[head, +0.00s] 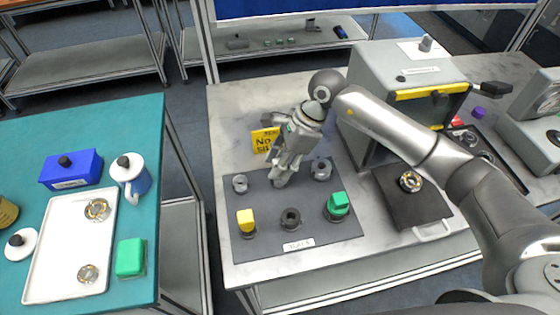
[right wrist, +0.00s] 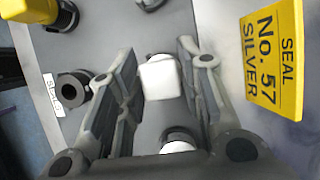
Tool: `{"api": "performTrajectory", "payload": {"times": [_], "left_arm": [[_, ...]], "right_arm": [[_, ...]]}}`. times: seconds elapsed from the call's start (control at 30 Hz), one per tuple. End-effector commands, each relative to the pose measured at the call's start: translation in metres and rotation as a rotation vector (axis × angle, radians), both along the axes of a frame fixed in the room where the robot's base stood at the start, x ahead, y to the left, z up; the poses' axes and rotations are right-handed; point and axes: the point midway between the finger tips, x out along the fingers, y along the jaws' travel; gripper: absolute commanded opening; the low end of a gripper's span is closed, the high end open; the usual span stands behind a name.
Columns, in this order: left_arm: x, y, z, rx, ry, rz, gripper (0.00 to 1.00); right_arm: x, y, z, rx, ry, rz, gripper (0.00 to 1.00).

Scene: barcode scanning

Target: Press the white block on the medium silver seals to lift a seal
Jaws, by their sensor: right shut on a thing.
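My right gripper (head: 281,179) is low over the back middle of the dark seal mat (head: 268,236). In the right wrist view its fingers (right wrist: 157,72) are shut on the white block (right wrist: 160,80). The gripper hides most of the block in the head view, and I cannot tell whether it touches a seal. Silver ring seals stand at the mat's back left (head: 240,184) and back right (head: 321,170). A dark ring seal (head: 291,218) stands at the front middle. My left gripper is not in view.
A yellow block (head: 245,217) and a green block (head: 339,200) sit on front seals. A yellow sign (head: 264,139) reading "SEAL No. 57 SILVER" stands behind the mat. A grey machine (head: 400,70) is at the right. A teal table (head: 125,108) with a white tray (head: 70,250) is at the left.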

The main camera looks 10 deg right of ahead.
Motion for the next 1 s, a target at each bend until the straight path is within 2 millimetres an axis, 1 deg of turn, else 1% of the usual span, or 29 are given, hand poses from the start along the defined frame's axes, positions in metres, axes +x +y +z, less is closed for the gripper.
{"api": "performTrajectory", "payload": {"times": [0.5, 1.0], "left_arm": [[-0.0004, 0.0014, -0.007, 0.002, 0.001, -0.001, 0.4], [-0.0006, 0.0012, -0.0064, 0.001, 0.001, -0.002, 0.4]], "right_arm": [[-0.0001, -0.0001, -0.0062, 0.0, 0.0, 0.0, 0.05], [-0.0013, -0.0003, -0.0075, -0.003, 0.005, 0.001, 0.05]]}}
